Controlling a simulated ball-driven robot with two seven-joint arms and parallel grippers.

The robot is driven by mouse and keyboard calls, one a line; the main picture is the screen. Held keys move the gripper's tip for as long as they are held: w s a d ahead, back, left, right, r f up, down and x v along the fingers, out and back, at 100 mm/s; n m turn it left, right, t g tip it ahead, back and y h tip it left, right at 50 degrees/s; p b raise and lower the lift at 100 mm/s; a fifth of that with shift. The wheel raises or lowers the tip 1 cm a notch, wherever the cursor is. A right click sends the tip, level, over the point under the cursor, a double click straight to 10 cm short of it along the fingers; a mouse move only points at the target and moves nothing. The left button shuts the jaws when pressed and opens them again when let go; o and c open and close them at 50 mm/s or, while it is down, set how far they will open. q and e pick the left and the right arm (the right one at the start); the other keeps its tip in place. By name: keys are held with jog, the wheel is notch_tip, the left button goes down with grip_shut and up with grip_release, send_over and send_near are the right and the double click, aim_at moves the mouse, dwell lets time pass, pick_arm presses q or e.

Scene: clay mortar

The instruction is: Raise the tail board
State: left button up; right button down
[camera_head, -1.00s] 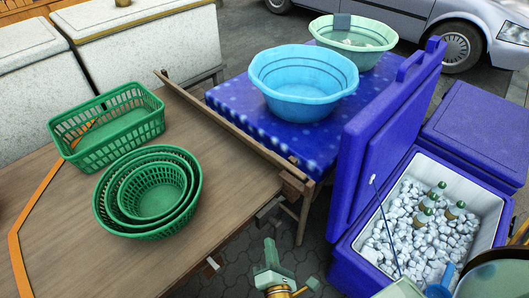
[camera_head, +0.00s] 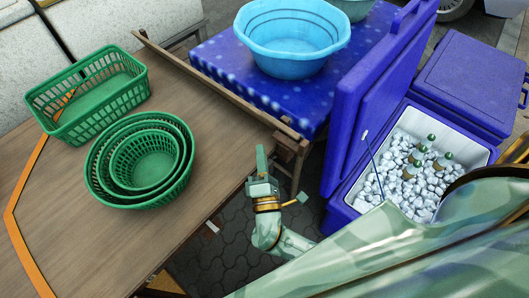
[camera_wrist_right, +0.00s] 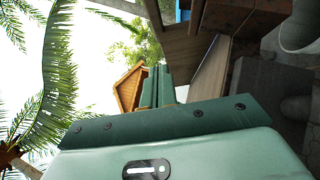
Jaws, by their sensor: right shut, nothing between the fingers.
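The wooden cart bed or table (camera_head: 60,220) fills the left of the head view, with a wooden rail (camera_head: 205,80) along its far right edge. I cannot tell for certain which board is the tail board; none shows clearly as a separate hanging panel. My right gripper (camera_head: 261,155) is shut and empty, fingers pointing up the picture, beside the cart's right edge near the rail's near end. In the right wrist view its fingers (camera_wrist_right: 160,87) are together, with a wooden plank (camera_wrist_right: 212,72) to their right. My left gripper is not in view.
Green baskets (camera_head: 145,160) and a rectangular one (camera_head: 90,100) sit on the wood. A blue basin (camera_head: 290,40) stands on a blue-covered table (camera_head: 215,60). An open blue cooler (camera_head: 345,215) of ice and bottles is at right. Paving (camera_head: 225,245) shows below.

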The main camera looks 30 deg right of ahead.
aim_at(280, 123)
jog(key=w+d+r, duration=0.1)
jog(key=w+d+p, duration=0.1)
jog(key=d, duration=0.1)
jog(key=shift+w+r, duration=0.3)
jog(key=shift+r, duration=0.1)
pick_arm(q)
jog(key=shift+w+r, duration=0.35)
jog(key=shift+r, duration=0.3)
pick_arm(e)
jog(key=shift+w+d+r, duration=0.2)
jog(key=shift+w+d, duration=0.05)
jog(key=shift+d, duration=0.35)
jog(key=d+r+m+g+p, duration=0.1)
jog(key=w+d+r+m+g, duration=0.1)
jog(key=d, duration=0.1)
jog(key=shift+d+r+m+p, duration=0.15)
jog(key=shift+d+m+p, duration=0.15)
jog(key=shift+m+p, duration=0.1)
jog(key=shift+w+d+g, duration=0.15)
jog(key=shift+d+g, duration=0.05)
jog(key=shift+g, duration=0.1)
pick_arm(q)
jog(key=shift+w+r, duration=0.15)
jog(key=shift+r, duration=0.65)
